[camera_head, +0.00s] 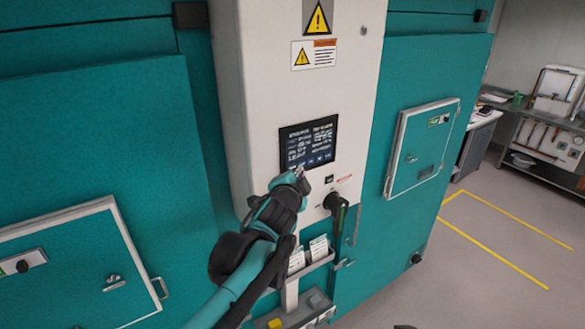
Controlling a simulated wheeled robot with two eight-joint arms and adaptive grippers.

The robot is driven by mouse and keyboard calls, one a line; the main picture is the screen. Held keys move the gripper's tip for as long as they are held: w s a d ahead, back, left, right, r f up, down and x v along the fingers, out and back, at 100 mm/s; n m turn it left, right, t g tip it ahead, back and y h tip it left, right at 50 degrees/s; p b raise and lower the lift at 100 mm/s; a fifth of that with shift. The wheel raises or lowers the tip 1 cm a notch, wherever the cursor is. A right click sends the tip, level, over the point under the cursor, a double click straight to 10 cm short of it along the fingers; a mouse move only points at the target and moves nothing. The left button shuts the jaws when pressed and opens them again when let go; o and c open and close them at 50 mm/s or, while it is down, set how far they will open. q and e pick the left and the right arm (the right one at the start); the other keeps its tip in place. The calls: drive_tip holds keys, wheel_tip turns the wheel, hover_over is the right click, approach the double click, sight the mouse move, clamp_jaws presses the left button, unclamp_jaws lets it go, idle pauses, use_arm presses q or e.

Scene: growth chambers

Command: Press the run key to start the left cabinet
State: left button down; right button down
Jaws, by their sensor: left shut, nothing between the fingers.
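The control panel (245,90) is a tall white column between two teal cabinets. Its dark touchscreen (308,143) shows white text and a row of small keys along its lower edge. The left cabinet (110,150) fills the left of the view, with a pale-framed hatch (75,265). My left gripper (299,171) is shut and empty. Its tip is at the lower edge of the screen, over the left part of the key row; I cannot tell whether it touches. The run key cannot be told apart at this size.
The right cabinet (410,75) has a framed hatch (424,145). Open floor lies right.

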use_arm(q)
drive_tip(key=shift+w+a, duration=0.1)
drive_tip(key=shift+w, duration=0.05)
idle(0.4)
drive_tip(key=shift+w+a, duration=0.15)
drive_tip(key=shift+w, duration=0.05)
drive_tip(key=shift+w+a, duration=0.2)
drive_tip(key=shift+w, duration=0.05)
idle(0.9)
drive_tip(key=shift+s, duration=0.1)
drive_tip(key=shift+s+d, duration=0.45)
drive_tip(key=shift+s, duration=0.1)
drive_tip(key=s+d, duration=0.1)
drive_tip(key=s, duration=0.1)
drive_tip(key=s+d, duration=0.2)
idle(0.5)
